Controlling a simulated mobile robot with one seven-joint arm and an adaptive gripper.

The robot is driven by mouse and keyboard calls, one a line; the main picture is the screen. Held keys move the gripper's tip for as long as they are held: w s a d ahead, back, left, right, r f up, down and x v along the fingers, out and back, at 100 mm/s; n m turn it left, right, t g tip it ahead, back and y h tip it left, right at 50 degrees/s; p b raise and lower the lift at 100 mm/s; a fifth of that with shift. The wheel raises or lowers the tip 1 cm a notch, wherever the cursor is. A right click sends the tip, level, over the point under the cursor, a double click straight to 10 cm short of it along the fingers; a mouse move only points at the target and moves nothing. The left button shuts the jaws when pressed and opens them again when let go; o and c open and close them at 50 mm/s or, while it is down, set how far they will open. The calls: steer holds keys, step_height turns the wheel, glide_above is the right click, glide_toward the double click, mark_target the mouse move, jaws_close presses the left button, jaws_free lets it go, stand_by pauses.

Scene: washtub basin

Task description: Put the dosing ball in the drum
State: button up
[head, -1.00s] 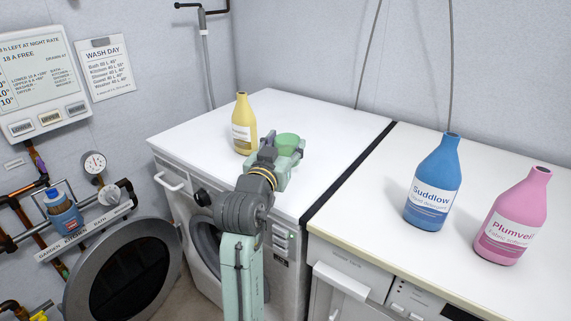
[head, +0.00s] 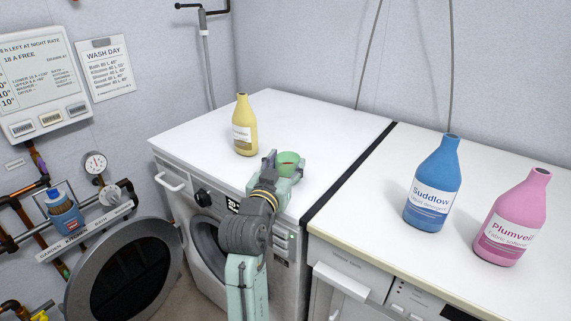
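The dosing ball (head: 289,159) is a small green cup at the fingers of my gripper (head: 288,172), over the white top of the left washing machine (head: 330,145). It looks upright, with its open side up. The fingers are partly hidden by my arm, and I cannot tell whether they are closed on it or only around it. The washer's front opening to the drum (head: 207,243) is partly hidden behind my arm. Its round door (head: 137,270) stands swung open to the left, with a dark centre.
A yellow bottle (head: 244,128) stands on the machine top, left of my gripper. A blue bottle (head: 432,190) and a pink bottle (head: 512,222) stand on the right-hand top. Pipes and a gauge (head: 95,163) are on the left wall.

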steer(key=o, duration=0.5)
steer(key=shift+c, duration=0.2)
steer(key=b+v, duration=0.3)
steer(key=v, duration=0.7)
steer(key=shift+s+a, duration=0.3)
steer(key=shift+a, duration=0.1)
steer(key=shift+r, duration=0.1)
